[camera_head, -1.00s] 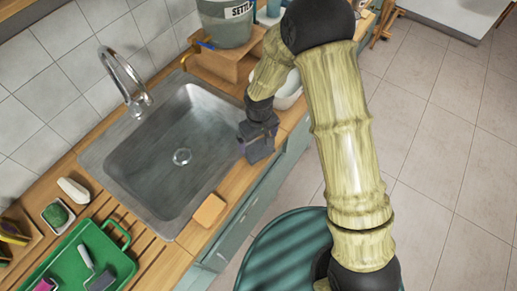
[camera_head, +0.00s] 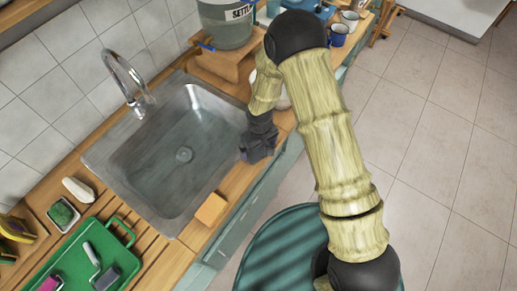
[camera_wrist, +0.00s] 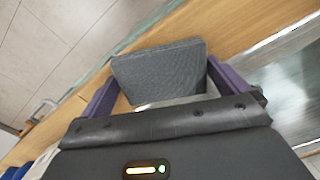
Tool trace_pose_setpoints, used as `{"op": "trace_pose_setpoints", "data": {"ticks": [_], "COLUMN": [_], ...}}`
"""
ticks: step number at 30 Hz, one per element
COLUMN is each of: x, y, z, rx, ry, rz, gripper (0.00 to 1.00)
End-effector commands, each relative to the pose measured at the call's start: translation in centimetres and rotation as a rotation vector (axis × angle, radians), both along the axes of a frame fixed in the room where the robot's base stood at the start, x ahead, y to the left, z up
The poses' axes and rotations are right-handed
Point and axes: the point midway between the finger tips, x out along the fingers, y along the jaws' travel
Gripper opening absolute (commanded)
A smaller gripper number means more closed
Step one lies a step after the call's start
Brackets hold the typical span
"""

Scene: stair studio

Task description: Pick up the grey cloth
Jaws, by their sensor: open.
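The grey cloth (camera_wrist: 160,72) is a dark grey folded piece on the wooden counter beside the sink. In the wrist view it lies between the two purple fingers of my gripper (camera_wrist: 158,90), which are spread apart on either side of it. In the head view my gripper (camera_head: 257,150) points down at the right rim of the sink. There the cloth is hard to tell from my dark gripper. I cannot tell whether the fingers touch the cloth.
The steel sink (camera_head: 150,165) is empty, with a tap (camera_head: 125,78) behind it. An orange sponge (camera_head: 211,209) lies on the front counter edge. A green tray (camera_head: 72,262) stands at lower left. A bucket (camera_head: 226,22) sits on a wooden stand at the back.

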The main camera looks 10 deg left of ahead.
Motion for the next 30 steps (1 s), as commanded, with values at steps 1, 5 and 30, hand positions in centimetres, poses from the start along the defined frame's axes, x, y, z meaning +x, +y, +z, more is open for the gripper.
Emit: {"op": "trace_pose_setpoints", "data": {"ticks": [1, 5, 30], "x": [0.0, 0.0, 0.2], "y": [0.0, 0.0, 0.0], "z": [0.0, 0.0, 2.1], "rx": [0.0, 0.0, 0.002], "ry": [0.0, 0.0, -0.003], "rz": [0.0, 0.0, -0.003], "gripper": [1.0, 1.0, 0.69]}}
